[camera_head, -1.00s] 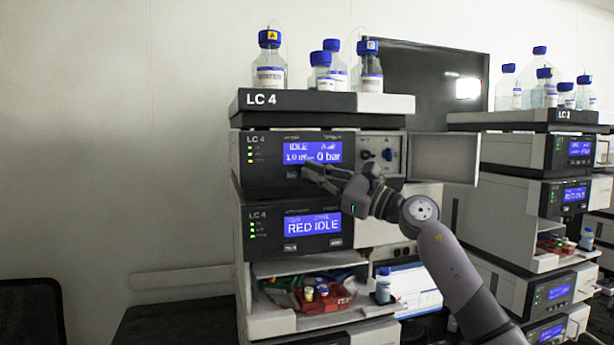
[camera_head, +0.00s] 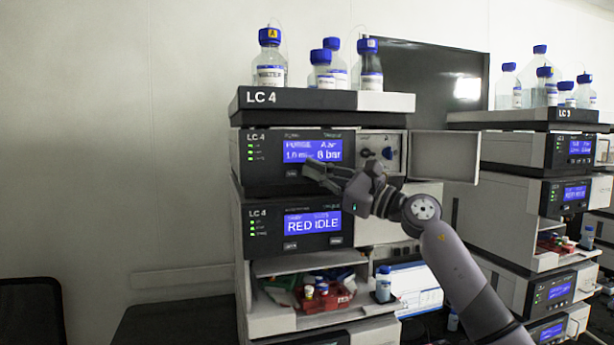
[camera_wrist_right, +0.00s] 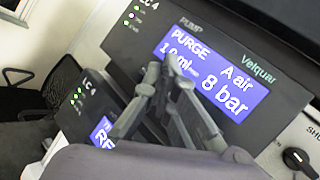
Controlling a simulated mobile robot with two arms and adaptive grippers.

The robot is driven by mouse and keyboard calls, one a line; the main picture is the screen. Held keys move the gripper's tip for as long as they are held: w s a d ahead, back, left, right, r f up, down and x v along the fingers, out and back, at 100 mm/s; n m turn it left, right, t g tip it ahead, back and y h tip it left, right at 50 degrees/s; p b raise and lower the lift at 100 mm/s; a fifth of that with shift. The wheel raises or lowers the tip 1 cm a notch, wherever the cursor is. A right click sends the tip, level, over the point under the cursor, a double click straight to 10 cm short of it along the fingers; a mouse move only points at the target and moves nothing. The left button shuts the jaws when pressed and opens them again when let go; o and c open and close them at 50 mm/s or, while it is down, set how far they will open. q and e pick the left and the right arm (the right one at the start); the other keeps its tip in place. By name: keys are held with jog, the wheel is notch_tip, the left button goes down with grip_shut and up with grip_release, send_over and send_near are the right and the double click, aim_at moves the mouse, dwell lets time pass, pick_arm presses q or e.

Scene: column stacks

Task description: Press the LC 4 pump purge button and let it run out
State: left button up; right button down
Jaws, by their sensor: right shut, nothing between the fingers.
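The LC 4 pump (camera_head: 265,150) is the upper module of the middle stack. Its blue display (camera_head: 313,151) reads PURGE, A air and 8 bar, and its three status lights are green. A small button (camera_head: 291,173) sits below the display. My right gripper (camera_head: 308,168) is shut and empty in front of the panel, its fingertips just right of the button. In the right wrist view the fingers (camera_wrist_right: 166,85) cover part of the display (camera_wrist_right: 235,90); the button is hidden there. Whether the fingertips touch the panel I cannot tell. My left gripper is not in view.
A door (camera_head: 445,158) stands open right of the pump. Bottles with blue caps (camera_head: 270,65) stand on top. The LC 3 stack (camera_head: 510,155) is at the right.

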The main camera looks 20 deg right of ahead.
jog(key=shift+s, duration=0.35)
jog(key=s+b, duration=0.1)
jog(key=s, duration=0.4)
jog(key=shift+d, duration=0.1)
jog(key=shift+f, duration=0.1)
dwell(0.6)
